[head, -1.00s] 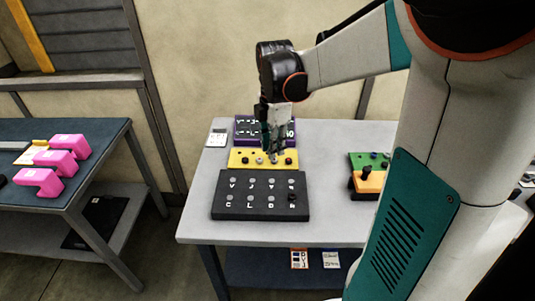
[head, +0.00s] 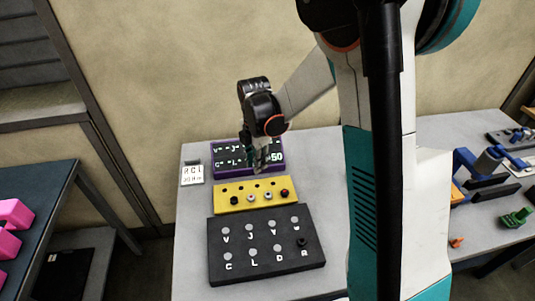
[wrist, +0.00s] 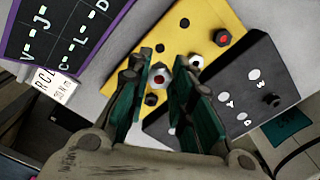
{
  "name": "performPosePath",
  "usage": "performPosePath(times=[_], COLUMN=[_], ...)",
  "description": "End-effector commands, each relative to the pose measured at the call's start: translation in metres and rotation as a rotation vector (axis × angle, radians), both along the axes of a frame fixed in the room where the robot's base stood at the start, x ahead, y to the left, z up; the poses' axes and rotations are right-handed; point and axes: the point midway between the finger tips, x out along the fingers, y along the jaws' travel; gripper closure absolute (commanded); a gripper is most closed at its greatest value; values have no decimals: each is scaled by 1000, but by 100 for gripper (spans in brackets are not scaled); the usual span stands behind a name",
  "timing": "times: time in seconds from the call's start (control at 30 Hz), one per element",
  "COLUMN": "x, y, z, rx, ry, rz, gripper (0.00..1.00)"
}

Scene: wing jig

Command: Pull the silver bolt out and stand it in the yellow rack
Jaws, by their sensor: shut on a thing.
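My gripper (head: 260,166) hangs over the back edge of the yellow rack (head: 228,208), in front of the purple-edged board. In the wrist view its two teal fingers (wrist: 157,100) are shut on a silver hex bolt (wrist: 160,76) with a red centre. That bolt shows against the yellow rack (wrist: 195,22); its height above it is hard to judge. The rack's front row holds a black bolt (head: 234,201), two silver bolts (head: 251,198) and a dark bolt with a red top (head: 285,192). Its back row shows dark empty holes.
A black block (head: 266,268) with lettered pale discs and a black bolt (head: 304,241) stands in front of the rack. The purple-edged board (head: 218,157) is behind, a white card (head: 192,174) to its left. Blue parts (head: 480,163) lie far right.

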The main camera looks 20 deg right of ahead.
Motion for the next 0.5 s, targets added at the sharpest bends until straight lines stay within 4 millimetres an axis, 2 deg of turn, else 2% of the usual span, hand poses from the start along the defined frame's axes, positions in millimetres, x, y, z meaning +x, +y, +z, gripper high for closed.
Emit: performPosePath(times=[0.27, 0.5], x=[0, 0], y=[1, 0], z=[-15, -39], rx=[0, 0], ry=[0, 0], rz=[2, 1], gripper=[100, 100])
